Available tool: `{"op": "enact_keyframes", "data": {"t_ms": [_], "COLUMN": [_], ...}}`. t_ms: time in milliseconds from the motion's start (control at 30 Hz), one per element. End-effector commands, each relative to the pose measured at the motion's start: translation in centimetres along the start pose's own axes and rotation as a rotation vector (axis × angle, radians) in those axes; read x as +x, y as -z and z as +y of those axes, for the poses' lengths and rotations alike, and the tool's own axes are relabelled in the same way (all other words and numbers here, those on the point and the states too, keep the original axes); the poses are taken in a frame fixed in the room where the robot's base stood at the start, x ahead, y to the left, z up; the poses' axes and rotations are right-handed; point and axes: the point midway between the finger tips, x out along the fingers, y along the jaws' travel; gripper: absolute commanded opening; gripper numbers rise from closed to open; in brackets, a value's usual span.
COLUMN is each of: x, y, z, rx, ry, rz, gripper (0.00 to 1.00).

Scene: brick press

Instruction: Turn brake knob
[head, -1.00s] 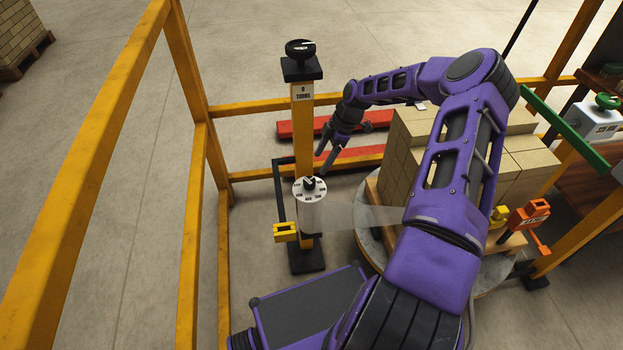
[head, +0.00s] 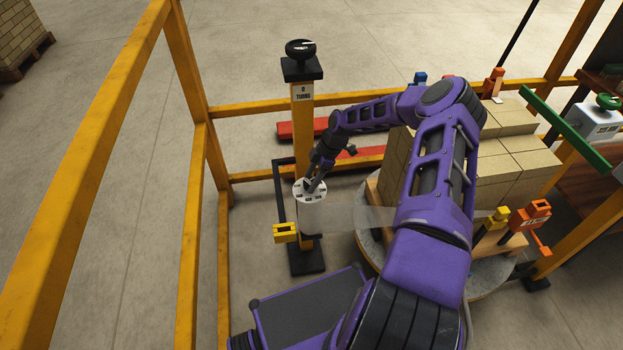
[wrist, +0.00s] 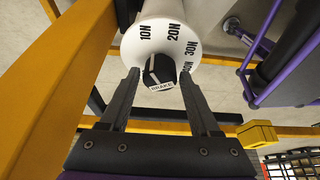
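The brake knob (wrist: 160,72) is black with a white pointer line and a small "BRAKE" label. It sits at the centre of a white round dial (wrist: 145,38) marked 10N, 20N, 30N and more. The dial (head: 302,190) is mounted on the yellow post in the head view. My gripper (wrist: 160,80) has its two dark fingers apart, one on each side of the knob. No clear contact shows. In the head view, my gripper (head: 314,184) is right at the dial and hides most of the knob.
A black handwheel (head: 300,48) tops the post above a "0 TURNS" label. A yellow block (head: 286,232) juts out left below the dial. Stacked bricks (head: 510,160) on a round turntable stand to the right. Yellow rails (head: 60,170) fence the left side.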

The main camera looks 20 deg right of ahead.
Motion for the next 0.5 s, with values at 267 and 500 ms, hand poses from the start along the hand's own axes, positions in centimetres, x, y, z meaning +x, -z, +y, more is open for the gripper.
{"op": "enact_keyframes", "data": {"t_ms": [267,500], "x": [-0.03,-0.03], "y": [0.0,0.0], "z": [0.0,-0.02], "rx": [0.0,0.006], "ry": [0.0,-0.002], "rz": [0.0,0.0], "gripper": [0.11,0.0]}}
